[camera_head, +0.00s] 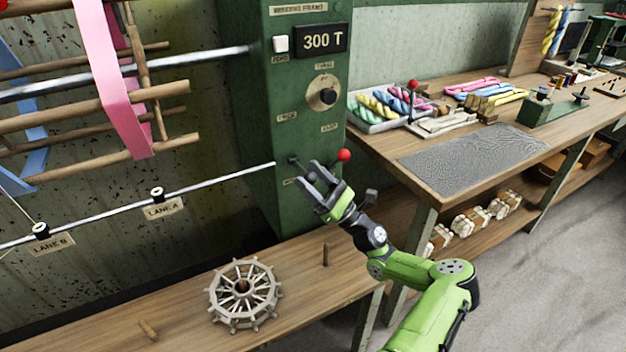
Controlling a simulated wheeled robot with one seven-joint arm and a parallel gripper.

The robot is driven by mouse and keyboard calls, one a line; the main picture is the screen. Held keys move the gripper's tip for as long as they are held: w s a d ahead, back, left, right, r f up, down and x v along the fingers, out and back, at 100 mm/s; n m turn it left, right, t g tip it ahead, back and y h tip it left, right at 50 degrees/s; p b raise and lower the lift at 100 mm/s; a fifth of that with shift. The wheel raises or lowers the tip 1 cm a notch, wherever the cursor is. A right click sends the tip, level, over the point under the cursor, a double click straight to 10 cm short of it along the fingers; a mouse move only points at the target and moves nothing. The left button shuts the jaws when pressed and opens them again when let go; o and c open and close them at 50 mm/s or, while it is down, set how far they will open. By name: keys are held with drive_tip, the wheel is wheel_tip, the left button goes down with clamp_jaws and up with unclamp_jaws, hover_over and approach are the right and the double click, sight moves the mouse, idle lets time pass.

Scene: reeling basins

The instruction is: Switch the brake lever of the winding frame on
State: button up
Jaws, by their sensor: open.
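The winding frame (285,110) is a green cabinet left of centre, with a "300 T" display (321,40) and a round black knob (327,96). Low on its front is the brake lever, with a red ball (344,155) at its right end. A dark part that may be its pivot shows at the left; the stretch between is largely hidden by my gripper. My gripper (309,178) is open and empty, its fingers pointing up and left just below and left of the red ball. I cannot tell whether it touches the lever.
A wooden bench (190,300) below carries a spoked wooden wheel (243,293) and an upright peg (325,255). A thin rod with lane labels runs left from the cabinet. At right a worktable (375,150) holds a tray of coloured skeins (388,118) and a grey mat (470,158).

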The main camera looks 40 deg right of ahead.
drive_tip(key=v, duration=1.5)
drive_tip(key=shift+s+f, duration=0.25)
drive_tip(key=shift+d, duration=0.15)
